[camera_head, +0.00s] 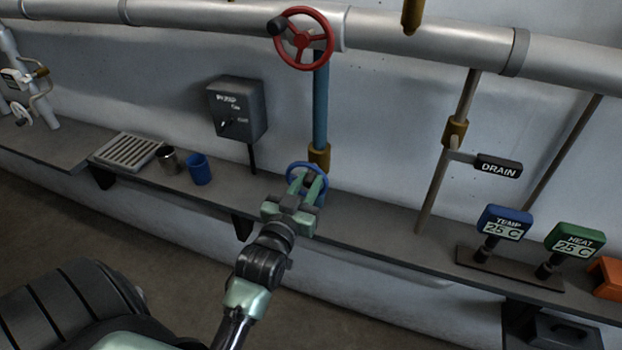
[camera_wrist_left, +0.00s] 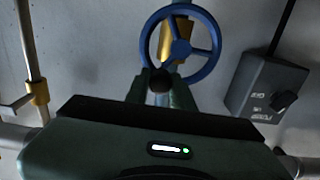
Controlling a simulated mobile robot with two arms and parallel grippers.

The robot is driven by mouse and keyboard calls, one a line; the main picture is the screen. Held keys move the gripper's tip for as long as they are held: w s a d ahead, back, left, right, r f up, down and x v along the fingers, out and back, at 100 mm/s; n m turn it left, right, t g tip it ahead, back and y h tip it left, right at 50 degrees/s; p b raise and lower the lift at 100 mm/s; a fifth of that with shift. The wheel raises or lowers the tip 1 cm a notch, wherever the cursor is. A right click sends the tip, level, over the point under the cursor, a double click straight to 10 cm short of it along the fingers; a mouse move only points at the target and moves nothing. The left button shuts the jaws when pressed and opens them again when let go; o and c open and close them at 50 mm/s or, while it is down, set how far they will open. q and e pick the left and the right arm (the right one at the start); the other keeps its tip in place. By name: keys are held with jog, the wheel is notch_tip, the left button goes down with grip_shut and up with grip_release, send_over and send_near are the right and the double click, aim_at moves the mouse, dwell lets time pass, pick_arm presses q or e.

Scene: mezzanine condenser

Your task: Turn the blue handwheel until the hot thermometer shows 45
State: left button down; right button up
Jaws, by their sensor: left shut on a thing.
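The blue handwheel (camera_head: 293,168) is mounted low on the blue pipe, just above the ledge. My left gripper (camera_head: 308,186) reaches it from the front and hides part of it. In the left wrist view the wheel (camera_wrist_left: 180,48) shows whole, with a dark knob (camera_wrist_left: 160,82) at its rim. The left gripper's fingers (camera_wrist_left: 161,95) are shut on that knob. A green display marked HEAT (camera_head: 575,241) reads 25 C at the right. A blue display marked TEMP (camera_head: 504,223) beside it also reads 25 C. My right gripper is not in view.
A red handwheel (camera_head: 304,38) sits above on the blue pipe (camera_head: 320,100). A grey switch box (camera_head: 238,107) hangs on the wall. A blue cup (camera_head: 199,169), a metal cup (camera_head: 167,159) and a grate (camera_head: 127,150) stand on the ledge. A DRAIN sign (camera_head: 499,167) projects at right.

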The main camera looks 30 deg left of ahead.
pick_arm(q)
jog(key=shift+a, duration=0.1)
jog(key=c, duration=1.2)
grip_release()
jog(key=shift+s+f+b, duration=0.1)
jog(key=shift+s+b, duration=0.25)
jog(key=shift+s, duration=0.15)
jog(key=b+v, duration=0.1)
jog(key=v, duration=0.6)
jog(key=shift+w+b, duration=0.1)
jog(key=shift+b, duration=0.2)
